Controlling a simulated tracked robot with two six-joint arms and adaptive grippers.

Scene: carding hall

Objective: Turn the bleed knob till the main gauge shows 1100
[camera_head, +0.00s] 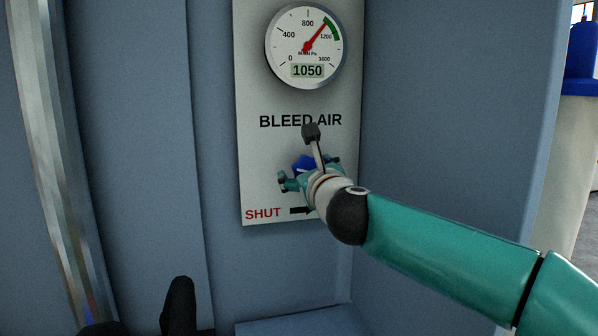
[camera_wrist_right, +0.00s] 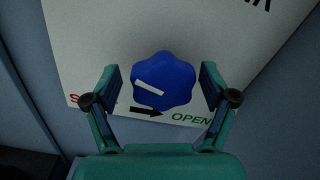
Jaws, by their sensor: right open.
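The main gauge (camera_head: 306,46) is a round white dial at the top of the panel. Its red needle points into the green band and its display reads 1050. The bleed knob (camera_wrist_right: 163,81) is blue and lobed, with a white bar tilted slightly down to the right. In the head view the knob (camera_head: 303,163) is partly hidden by my right gripper (camera_head: 309,172). In the wrist view my right gripper (camera_wrist_right: 161,88) is open, one finger on each side of the knob, with a visible gap at the left.
The pale panel (camera_head: 262,160) reads BLEED AIR, with SHUT at lower left and an arrow towards OPEN at right. Blue-grey walls (camera_head: 445,110) flank it. A metal post (camera_head: 48,150) stands at the left. A ledge (camera_head: 295,325) lies below the panel.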

